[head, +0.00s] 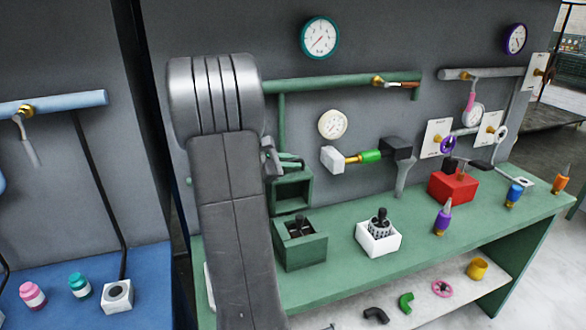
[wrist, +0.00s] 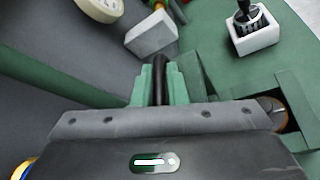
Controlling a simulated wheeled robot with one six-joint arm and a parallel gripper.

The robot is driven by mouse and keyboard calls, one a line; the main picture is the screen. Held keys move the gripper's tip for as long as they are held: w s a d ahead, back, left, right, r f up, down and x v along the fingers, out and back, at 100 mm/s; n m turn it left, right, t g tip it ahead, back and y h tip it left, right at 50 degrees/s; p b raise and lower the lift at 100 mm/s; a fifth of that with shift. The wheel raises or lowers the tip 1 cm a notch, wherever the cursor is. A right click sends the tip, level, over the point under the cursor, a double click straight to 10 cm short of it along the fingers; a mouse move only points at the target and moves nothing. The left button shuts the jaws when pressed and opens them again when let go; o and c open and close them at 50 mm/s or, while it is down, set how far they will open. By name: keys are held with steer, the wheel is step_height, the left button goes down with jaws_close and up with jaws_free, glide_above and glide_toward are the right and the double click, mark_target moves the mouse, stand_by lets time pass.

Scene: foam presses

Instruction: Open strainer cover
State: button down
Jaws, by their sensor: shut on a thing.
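The strainer is a dark green box (head: 318,252) on the green bench, with its top open and dark parts inside. Its green cover (head: 291,204) stands raised behind the box, hollow side facing forward. My gripper (head: 288,162) is at the top of the cover, partly hidden behind my arm. In the wrist view my gripper (wrist: 160,88) has its green fingers shut on a black handle (wrist: 159,68). My gripper's body hides most of the cover there. Part of the box opening shows at the right of that view.
A white box (head: 365,238) with a dark strainer basket stands right of the green box. A grey valve block (head: 333,159) and a cream gauge (head: 332,124) are on the wall close by. A green pipe (head: 330,84) runs above. Bench space in front is clear.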

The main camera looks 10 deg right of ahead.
steer(key=shift+w+r, duration=0.1)
steer(key=shift+w, duration=0.2)
steer(key=c, duration=1.8)
jaws_free()
steer(key=shift+o, duration=0.2)
steer(key=shift+s+a, duration=0.15)
steer(key=shift+a, duration=0.15)
steer(key=b+v, duration=0.2)
steer(key=v, duration=1.1)
steer(key=shift+r, duration=0.15)
